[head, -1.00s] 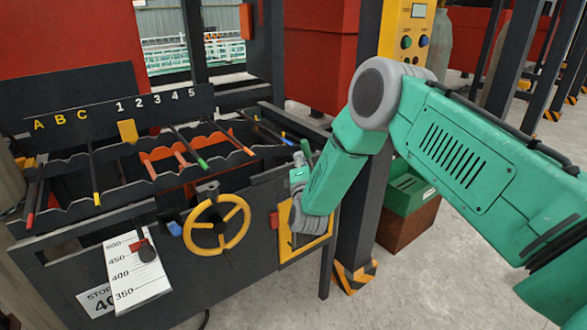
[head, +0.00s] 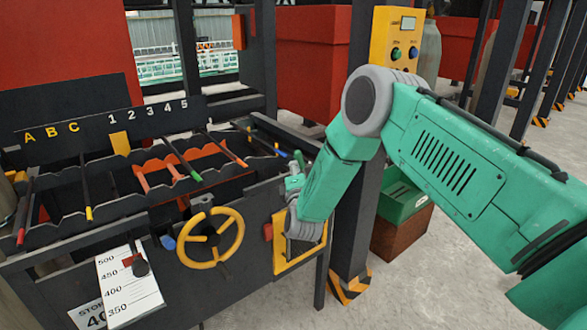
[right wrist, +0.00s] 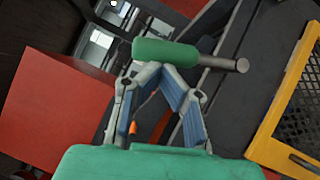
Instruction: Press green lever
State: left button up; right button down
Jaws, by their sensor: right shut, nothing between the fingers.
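The green lever (right wrist: 165,52) shows in the right wrist view as a thick green handle with a grey metal rod running to the right. In the head view its dark green end (head: 300,160) stands just above my right gripper (head: 294,184), at the right corner of the dark machine. My right gripper (right wrist: 160,70) is shut and empty. Its fingertips meet at the handle's lower edge in the right wrist view; I cannot tell whether they touch it. The lever's base is hidden behind my gripper and arm in the head view. My left gripper is not in view.
The machine front carries a yellow handwheel (head: 238,236), a yellow-framed mesh panel (head: 281,262) and a scale plate (head: 116,290). A dark post (head: 350,235) stands close to my right forearm. A green crate (head: 400,200) sits behind it. Floor at right is clear.

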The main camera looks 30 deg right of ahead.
jog(key=shift+d+r+m, duration=0.25)
jog(key=shift+r+m, duration=0.05)
jog(key=shift+d+r+m+g+p, duration=0.35)
jog(key=shift+d+m+g+p, duration=0.2)
jog(key=shift+p, duration=0.35)
jog(key=d+f+m+g+y+p, duration=0.1)
jog(key=d+m+g+y, duration=0.3)
jog(key=d+m, duration=0.5)
jog(key=shift+w+d+f+y, duration=0.45)
jog(key=shift+d+f+y, duration=0.2)
jog(key=shift+d+y, duration=0.35)
jog(key=shift+s+a+f+g, duration=0.1)
jog(key=shift+s+f+g, duration=0.05)
jog(key=shift+f+g, duration=0.1)
dwell(0.7)
jog(key=shift+r, duration=0.1)
